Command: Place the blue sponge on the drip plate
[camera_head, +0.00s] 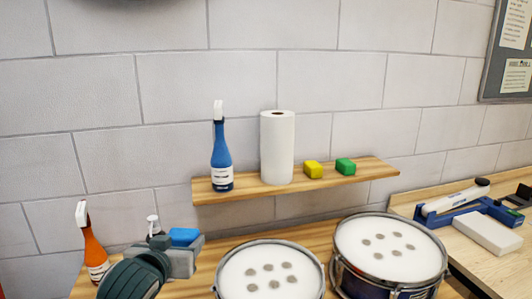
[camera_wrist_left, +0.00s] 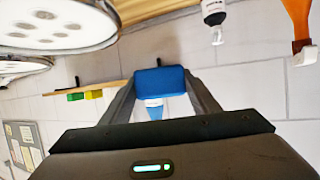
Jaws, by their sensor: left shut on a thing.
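In the left wrist view the sponge (camera_wrist_left: 160,80) sits between the two fingertips of the left gripper (camera_wrist_left: 162,88), with a finger against each side. The left gripper is shut on it. I cannot make out a drip plate in either view. My right gripper is in neither view.
Two drums (camera_head: 270,272) (camera_head: 390,250) stand to the right of the sponge. A wall shelf (camera_head: 300,187) holds a blue spray bottle (camera_head: 221,160), paper roll (camera_head: 277,147), yellow sponge (camera_head: 313,169) and green sponge (camera_head: 345,166). An orange spray bottle (camera_head: 93,250) stands at left.

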